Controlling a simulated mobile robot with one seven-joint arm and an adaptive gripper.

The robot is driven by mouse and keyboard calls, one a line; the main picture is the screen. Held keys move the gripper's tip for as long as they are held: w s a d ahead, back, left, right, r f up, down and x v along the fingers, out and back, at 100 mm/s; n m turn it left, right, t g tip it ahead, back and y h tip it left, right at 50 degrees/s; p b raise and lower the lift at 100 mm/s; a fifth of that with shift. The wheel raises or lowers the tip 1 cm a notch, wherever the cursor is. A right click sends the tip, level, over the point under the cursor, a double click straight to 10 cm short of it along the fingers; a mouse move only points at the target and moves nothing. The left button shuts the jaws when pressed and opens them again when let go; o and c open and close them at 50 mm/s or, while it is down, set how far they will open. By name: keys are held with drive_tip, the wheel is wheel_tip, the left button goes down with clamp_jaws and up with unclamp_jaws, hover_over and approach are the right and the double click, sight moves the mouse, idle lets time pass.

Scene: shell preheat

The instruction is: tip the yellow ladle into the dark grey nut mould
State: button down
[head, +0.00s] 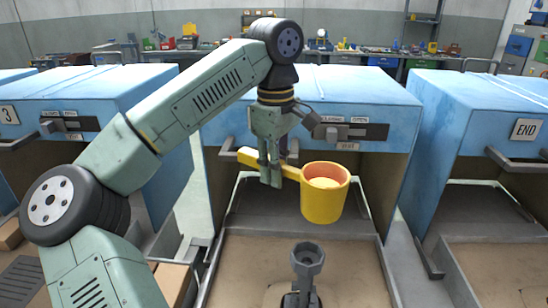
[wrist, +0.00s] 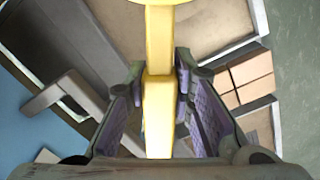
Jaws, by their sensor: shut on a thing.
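The yellow ladle (head: 322,205) is in the air in the head view, its cup roughly upright and its mouth facing up. The cup's inside looks orange with a paler patch; I cannot tell what fills it. My gripper (head: 270,178) is shut on the ladle's handle, left of the cup. In the wrist view the yellow handle (wrist: 158,120) runs between the two fingers, and the cup is mostly out of frame. The dark grey nut mould (head: 308,255), hexagonal on top, stands below and nearer than the cup in the head view, apart from it.
A blue box-like oven (head: 340,90) with an open front stands behind the ladle, with similar blue units on both sides. A metal-rimmed sandy tray (head: 240,265) extends from it around the mould. Brown blocks (wrist: 248,78) lie beside the tray in the wrist view.

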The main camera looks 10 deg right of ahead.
drive_tip(key=shift+s+f, duration=0.2)
drive_tip(key=shift+f, duration=0.1)
wheel_tip(320, 180, down, 4)
drive_tip(key=shift+w+b, duration=0.1)
drive_tip(key=shift+b, duration=0.85)
drive_tip(key=shift+w+d+t+h+b, duration=0.1)
drive_tip(key=shift+t+h+b, duration=0.6)
drive_tip(key=shift+b, duration=0.75)
drive_tip(key=shift+r, duration=0.1)
drive_tip(key=shift+d+t+h+b, duration=0.1)
drive_tip(key=shift+t+h+b, duration=0.25)
drive_tip(key=shift+b, duration=0.45)
drive_tip(key=t+h+b, duration=0.1)
drive_tip(key=t+b, duration=0.1)
drive_tip(key=b, duration=0.2)
drive_tip(key=shift+w+h, duration=0.1)
drive_tip(key=shift+h, duration=0.15)
